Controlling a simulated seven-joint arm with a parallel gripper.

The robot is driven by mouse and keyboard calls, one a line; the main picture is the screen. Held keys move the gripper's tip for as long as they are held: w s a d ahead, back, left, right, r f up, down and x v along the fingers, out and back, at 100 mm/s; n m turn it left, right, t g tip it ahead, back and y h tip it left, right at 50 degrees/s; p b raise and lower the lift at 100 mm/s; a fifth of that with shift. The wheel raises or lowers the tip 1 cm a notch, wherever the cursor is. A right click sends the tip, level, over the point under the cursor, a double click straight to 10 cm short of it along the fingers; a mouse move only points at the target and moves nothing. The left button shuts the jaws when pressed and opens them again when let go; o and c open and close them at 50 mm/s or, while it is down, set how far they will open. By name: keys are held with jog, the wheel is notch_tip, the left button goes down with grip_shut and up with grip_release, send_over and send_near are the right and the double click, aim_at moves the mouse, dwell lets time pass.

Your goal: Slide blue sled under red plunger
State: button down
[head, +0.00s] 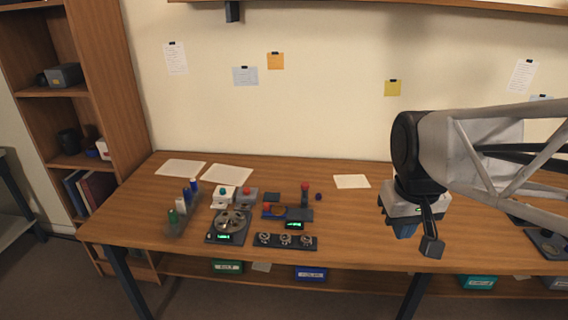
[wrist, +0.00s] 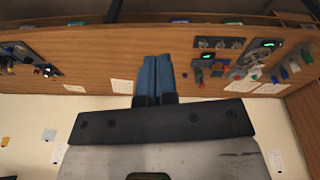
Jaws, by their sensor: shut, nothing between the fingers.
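A dark press-like device (head: 298,216) with a small green display stands on the middle of the table. A red-topped upright post, seemingly the red plunger (head: 305,189), rises at its back. A low blue piece, seemingly the blue sled (head: 275,216), lies at its left, with a red knob (head: 267,208) on or beside it. Whether the sled reaches under the plunger is too small to tell. My gripper (head: 404,231) is above the table, well to the right of the device. Its blue fingers also show in the wrist view (wrist: 155,72), closed together and empty.
A dark strip with several round parts (head: 286,241) lies in front of the device. A scale-like unit with a wheel (head: 229,226) and a rack of coloured bottles (head: 182,208) stand to the left. Table space between the device and my gripper is clear.

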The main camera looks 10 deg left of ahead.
jog(key=w+a+r+n+g, duration=0.1)
jog(key=w+a+n, duration=0.15)
jog(key=w, duration=0.45)
jog(key=w+a+n, duration=0.1)
jog(key=w+a, duration=0.3)
jog(key=w, duration=0.4)
jog(key=n+g+h, duration=0.2)
jog(key=n+h, duration=0.1)
jog(key=n, duration=0.4)
send_over(264, 210)
jog(key=s+d, duration=0.3)
notch_tip(264, 210, down, 11)
jog(key=w+a+f+n, duration=0.2)
jog(key=w+a+f, duration=0.4)
jog(key=a+f, duration=0.5)
jog(key=shift+w+a+h, duration=0.2)
jog(key=shift+a+h, duration=0.2)
jog(key=shift+a, duration=0.55)
jog(key=shift+d+f+n, duration=0.1)
jog(key=shift+f+n, duration=0.15)
jog(key=x, duration=1)
jog(key=shift+s+d+r, duration=0.1)
jog(key=shift+s+d, duration=0.05)
jog(key=shift+d, duration=0.4)
jog(key=shift+s+d+r, duration=0.1)
jog(key=shift+s+d, duration=0.05)
jog(key=shift+d, duration=0.35)
jog(key=shift+s+d, duration=0.2)
jog(key=shift+d, duration=0.65)
